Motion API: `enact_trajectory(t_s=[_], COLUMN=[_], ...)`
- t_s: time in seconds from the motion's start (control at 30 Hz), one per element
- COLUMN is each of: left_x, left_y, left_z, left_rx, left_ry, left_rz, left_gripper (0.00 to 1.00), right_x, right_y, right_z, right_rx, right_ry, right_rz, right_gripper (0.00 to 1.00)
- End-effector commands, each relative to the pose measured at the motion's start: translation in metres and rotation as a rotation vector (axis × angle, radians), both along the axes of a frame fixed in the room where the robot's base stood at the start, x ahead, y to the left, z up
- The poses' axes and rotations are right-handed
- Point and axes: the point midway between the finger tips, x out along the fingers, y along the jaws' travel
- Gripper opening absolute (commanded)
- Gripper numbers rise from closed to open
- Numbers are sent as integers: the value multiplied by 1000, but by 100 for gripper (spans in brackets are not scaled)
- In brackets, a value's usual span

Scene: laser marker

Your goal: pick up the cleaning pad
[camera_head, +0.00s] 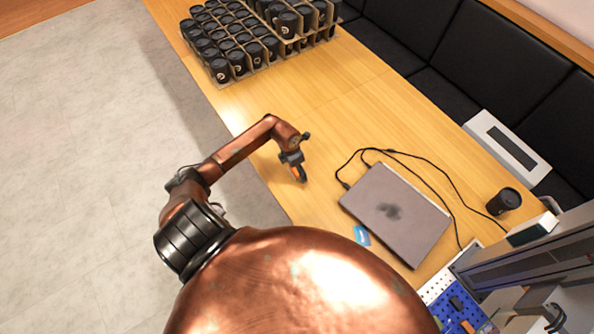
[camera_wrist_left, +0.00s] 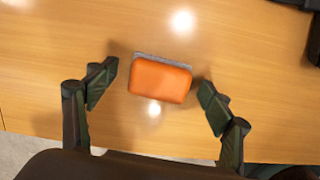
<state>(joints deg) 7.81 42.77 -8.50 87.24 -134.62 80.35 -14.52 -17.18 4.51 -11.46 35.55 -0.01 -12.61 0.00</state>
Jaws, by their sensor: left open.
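The cleaning pad, an orange block with a grey edge along its far side (camera_wrist_left: 160,80), lies on the wooden table in the left wrist view. My left gripper (camera_wrist_left: 158,92) is open, with one finger to the left of the pad and one to the right, and neither appears to touch it. In the head view my left gripper (camera_head: 297,172) is over the table near its left edge, and a bit of orange shows at its fingers. My right gripper is not in view.
A grey laptop (camera_head: 395,215) with black cables and a small blue card (camera_head: 361,235) lie right of my left gripper. A dark cup (camera_head: 503,201) stands further right, near a machine (camera_head: 530,262). Trays of dark cups (camera_head: 238,42) fill the far end. The table between is clear.

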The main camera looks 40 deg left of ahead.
Motion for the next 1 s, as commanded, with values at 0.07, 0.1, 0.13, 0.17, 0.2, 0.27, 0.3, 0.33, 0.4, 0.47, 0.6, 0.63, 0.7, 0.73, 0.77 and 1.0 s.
enact_trajectory(t_s=[0.07, 0.1, 0.13, 0.17, 0.2, 0.27, 0.3, 0.33, 0.4, 0.47, 0.6, 0.63, 0.7, 0.73, 0.77, 1.0], left_x=[0, 0, 0, 0, 0, 0, 0, 0, 0, 0, 0, 0, 0, 0, 0, 0], left_y=[0, 0, 0, 0, 0, 0, 0, 0, 0, 0, 0, 0, 0, 0, 0, 0], left_z=[-3, -3, -3, -3, -3, -3, -3, -3, -3, -3, -3, -3, -3, -3, -3, -3], left_rx=[0, 0, 0, 0, 0, 0, 0, 0, 0, 0, 0, 0, 0, 0, 0, 0], left_ry=[0, 0, 0, 0, 0, 0, 0, 0, -1, -1, -1, -1, -1, -1, -1, -1], left_rz=[0, 0, 0, 0, 0, 0, 0, 0, 0, 0, 0, 0, 0, 0, 0, 0], left_gripper=[75, 75, 75, 75, 75, 74, 71, 69, 64, 60, 51, 48, 44, 42, 40, 27], right_x=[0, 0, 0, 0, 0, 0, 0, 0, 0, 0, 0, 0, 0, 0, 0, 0], right_y=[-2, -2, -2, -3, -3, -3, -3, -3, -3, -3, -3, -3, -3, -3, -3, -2], right_z=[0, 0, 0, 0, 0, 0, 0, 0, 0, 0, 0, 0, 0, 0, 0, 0], right_rx=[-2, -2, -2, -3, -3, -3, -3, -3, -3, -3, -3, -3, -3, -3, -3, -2], right_ry=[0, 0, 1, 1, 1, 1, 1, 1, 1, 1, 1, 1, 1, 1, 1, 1], right_rz=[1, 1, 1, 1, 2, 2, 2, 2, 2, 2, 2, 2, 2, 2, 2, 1], right_gripper=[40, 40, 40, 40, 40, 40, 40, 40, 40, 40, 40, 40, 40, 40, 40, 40])
